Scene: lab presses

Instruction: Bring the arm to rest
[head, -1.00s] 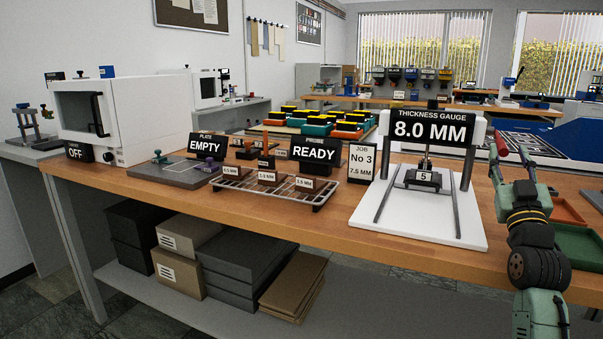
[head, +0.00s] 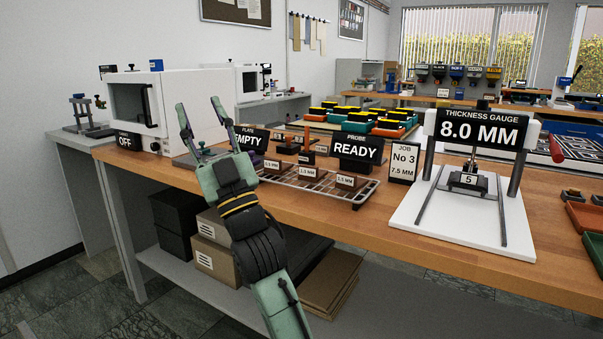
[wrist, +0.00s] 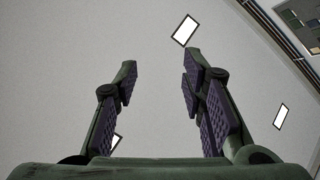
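My gripper (head: 201,125) is raised in front of the left part of the bench, with its fingers pointing up and spread apart. Nothing is between them. In the wrist view my gripper (wrist: 157,75) is open and empty against a pale ceiling. It hides part of the sign reading "EMPTY" (head: 248,139) and most of the grey plate behind it.
A white oven (head: 190,95) marked "OFF" stands at the bench's left. A wire rack (head: 318,185) with several labelled blocks is just right of my gripper. The thickness gauge (head: 415,218), reading 8.0 MM, stands farther right.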

